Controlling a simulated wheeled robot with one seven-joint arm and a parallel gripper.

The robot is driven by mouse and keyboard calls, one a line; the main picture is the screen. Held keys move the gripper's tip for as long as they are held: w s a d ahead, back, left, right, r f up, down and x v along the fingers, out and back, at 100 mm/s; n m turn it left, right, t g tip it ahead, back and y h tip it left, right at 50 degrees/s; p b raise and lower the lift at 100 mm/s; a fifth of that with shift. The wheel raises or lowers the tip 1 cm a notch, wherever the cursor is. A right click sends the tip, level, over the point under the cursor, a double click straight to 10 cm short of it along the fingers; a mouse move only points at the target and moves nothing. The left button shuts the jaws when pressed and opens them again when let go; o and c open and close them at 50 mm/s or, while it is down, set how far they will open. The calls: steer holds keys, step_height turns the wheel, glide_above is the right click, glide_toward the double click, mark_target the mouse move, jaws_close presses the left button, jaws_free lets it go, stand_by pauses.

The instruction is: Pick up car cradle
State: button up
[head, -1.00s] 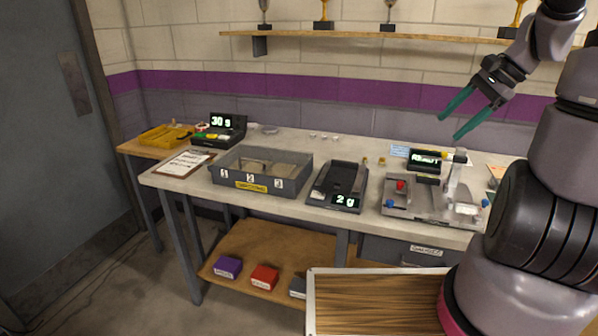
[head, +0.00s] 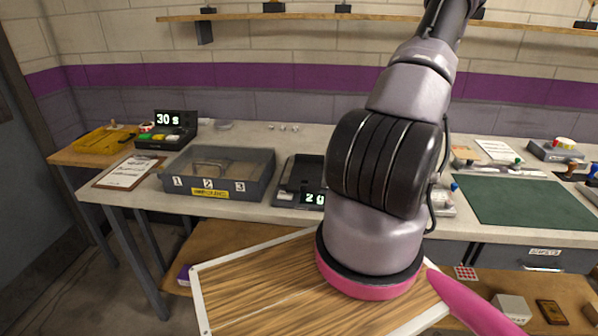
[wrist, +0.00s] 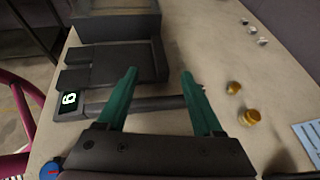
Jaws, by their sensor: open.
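I cannot pick out the car cradle for certain in either view. A grey bin (head: 262,188) with compartments marked 1, 2 and 3 stands on the bench in the head view. A black scale (head: 288,192) reading 2 g is right of it, partly hidden by my arm; the scale also shows in the wrist view (wrist: 112,65). My gripper (wrist: 158,72) is open and empty, its green fingers apart above the bench beside the scale. A dark bar (wrist: 155,106) lies across the picture beneath the fingers. The gripper is not visible in the head view.
Two brass pieces (wrist: 242,102) and several small pale pieces stand right of my fingers in the wrist view. A blue knob (wrist: 50,169) shows at lower left. A timer (head: 168,132) reads 30 s. A green mat (head: 520,202) lies on the bench at right.

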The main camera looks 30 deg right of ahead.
mark_target(316, 156)
steer(key=x, duration=0.8)
steer(key=shift+w+d, duration=0.1)
jaws_close()
